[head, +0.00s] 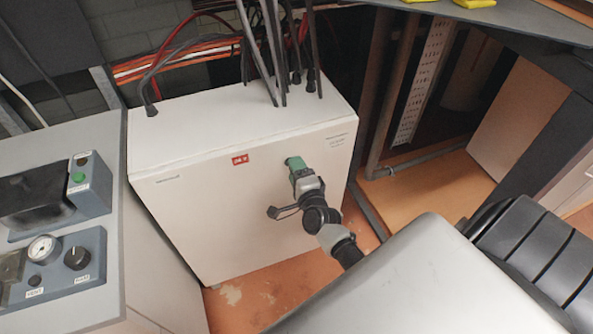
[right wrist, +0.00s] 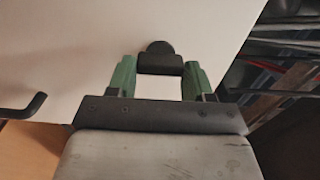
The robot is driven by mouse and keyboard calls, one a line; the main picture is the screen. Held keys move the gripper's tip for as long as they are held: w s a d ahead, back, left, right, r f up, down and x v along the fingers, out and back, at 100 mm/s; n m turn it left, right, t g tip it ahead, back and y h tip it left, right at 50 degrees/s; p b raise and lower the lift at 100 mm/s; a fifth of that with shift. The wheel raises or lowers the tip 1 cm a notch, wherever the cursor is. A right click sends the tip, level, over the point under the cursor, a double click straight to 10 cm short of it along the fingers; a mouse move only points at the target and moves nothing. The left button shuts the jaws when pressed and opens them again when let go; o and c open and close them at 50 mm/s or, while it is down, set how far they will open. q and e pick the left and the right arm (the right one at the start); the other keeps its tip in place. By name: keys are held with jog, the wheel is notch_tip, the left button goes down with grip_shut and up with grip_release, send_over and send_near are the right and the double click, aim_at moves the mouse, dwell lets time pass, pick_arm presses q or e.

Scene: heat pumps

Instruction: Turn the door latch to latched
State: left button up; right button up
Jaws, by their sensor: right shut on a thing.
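The white cabinet (head: 215,235) stands at the middle of the head view, with its door face toward me. My right gripper (head: 293,163) is at the upper right of this face, its green fingertips against it. In the right wrist view, the black latch (right wrist: 158,48) has a round hub and a short bar lying across between the green fingers. My right gripper (right wrist: 160,70) is shut on this latch, one finger at each end of the bar. In the head view the gripper hides the latch. My left gripper is not in view.
A grey control panel (head: 62,262) with a gauge and knobs stands at the left. Black and red cables (head: 265,50) rise behind and above the cabinet. A black bent bar (right wrist: 27,107) shows at the left of the right wrist view. Orange floor (head: 240,303) lies before the cabinet.

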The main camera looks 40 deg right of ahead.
dwell(0.3)
jog(key=o, duration=0.9)
jog(key=shift+o, duration=0.2)
jog(key=shift+s, duration=0.1)
jog(key=v, duration=1)
jog(key=shift+s, duration=0.35)
